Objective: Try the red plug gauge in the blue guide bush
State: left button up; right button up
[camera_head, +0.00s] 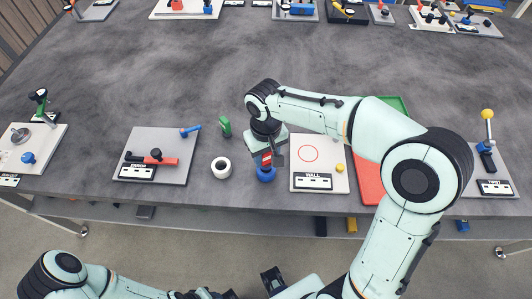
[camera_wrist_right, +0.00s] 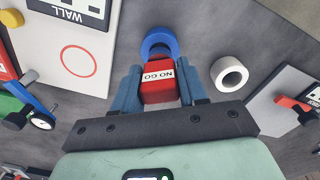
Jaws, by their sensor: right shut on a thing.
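My right gripper (camera_head: 267,157) is shut on the red plug gauge (camera_head: 266,160), over the table's front part. In the right wrist view the red gauge (camera_wrist_right: 158,92) sits between the two blue-grey fingers (camera_wrist_right: 158,90), with a white "NO GO" label facing the camera. The blue guide bush (camera_head: 266,175) stands on the grey table just below the gauge in the head view. The wrist view shows it as a blue ring (camera_wrist_right: 160,41) just beyond the gauge. The gauge's lower end is hidden, so I cannot tell whether it touches or enters the bush.
A white ring (camera_head: 221,168) stands left of the bush, and a green upright piece (camera_head: 225,127) is behind it. The WALL board (camera_head: 319,170) lies close on the right, the ERROR board (camera_head: 157,143) further left. A red tray (camera_head: 367,180) is partly behind my right arm.

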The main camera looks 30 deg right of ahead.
pick_arm(q)
jog(key=shift+s+f+b, duration=0.2)
jog(key=shift+f+b, duration=0.2)
jog(key=shift+f, duration=0.1)
jog(key=shift+r, duration=0.15)
jog(key=shift+w+r+p, duration=0.2)
jog(key=shift+r+p, duration=0.05)
jog(key=shift+p, duration=0.1)
dwell(2.4)
jog(key=shift+r, duration=0.2)
jog(key=shift+f, duration=0.15)
dwell(2.2)
jog(key=shift+w+r+p, duration=0.15)
jog(key=shift+r+p, duration=0.15)
jog(key=shift+r, duration=0.1)
dwell(1.6)
